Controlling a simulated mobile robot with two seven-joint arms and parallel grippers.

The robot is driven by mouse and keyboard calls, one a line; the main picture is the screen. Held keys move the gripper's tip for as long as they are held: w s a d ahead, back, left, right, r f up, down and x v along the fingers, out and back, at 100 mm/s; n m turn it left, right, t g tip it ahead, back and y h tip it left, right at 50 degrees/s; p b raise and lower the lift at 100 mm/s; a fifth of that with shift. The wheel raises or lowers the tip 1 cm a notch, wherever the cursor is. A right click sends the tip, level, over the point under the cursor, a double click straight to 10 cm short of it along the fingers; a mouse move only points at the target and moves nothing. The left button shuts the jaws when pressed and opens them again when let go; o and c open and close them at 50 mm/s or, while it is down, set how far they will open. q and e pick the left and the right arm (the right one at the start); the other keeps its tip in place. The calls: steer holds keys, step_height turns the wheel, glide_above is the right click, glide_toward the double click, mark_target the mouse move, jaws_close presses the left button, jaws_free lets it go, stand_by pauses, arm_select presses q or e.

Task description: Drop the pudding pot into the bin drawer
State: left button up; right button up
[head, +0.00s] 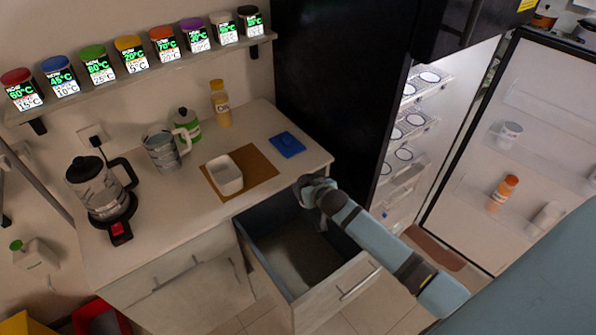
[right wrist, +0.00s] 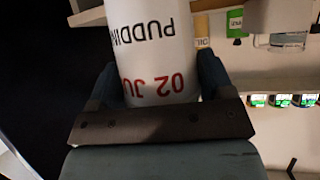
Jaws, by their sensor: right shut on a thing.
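The pudding pot (right wrist: 155,38) is white with black PUDDING lettering and red print, upside down in the right wrist view. My right gripper (right wrist: 158,78) is shut on it, one dark finger on each side. In the head view my right gripper (head: 312,188) is by the back right part of the open bin drawer (head: 338,297). The pot cannot be made out there, hidden by my gripper and arm. The drawer is pulled out under the counter, and its visible inside looks empty. My left gripper is not in view.
The counter (head: 180,215) holds a kettle (head: 100,190), a jug, bottles, a white container (head: 224,174) on a brown board and a blue item (head: 287,144). A shelf of coloured-lid dispensers (head: 130,53) hangs above. The fridge door (head: 515,140) stands open at right.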

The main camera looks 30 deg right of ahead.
steer(key=shift+s+d+f+b, duration=0.1)
steer(key=shift+f+b, duration=0.3)
steer(key=shift+f, duration=0.1)
step_height(320, 180, down, 5)
steer(key=b, duration=0.5)
steer(key=shift+f, duration=0.1)
steer(key=o, duration=1)
steer(key=shift+o, duration=0.2)
steer(key=v, duration=1.4)
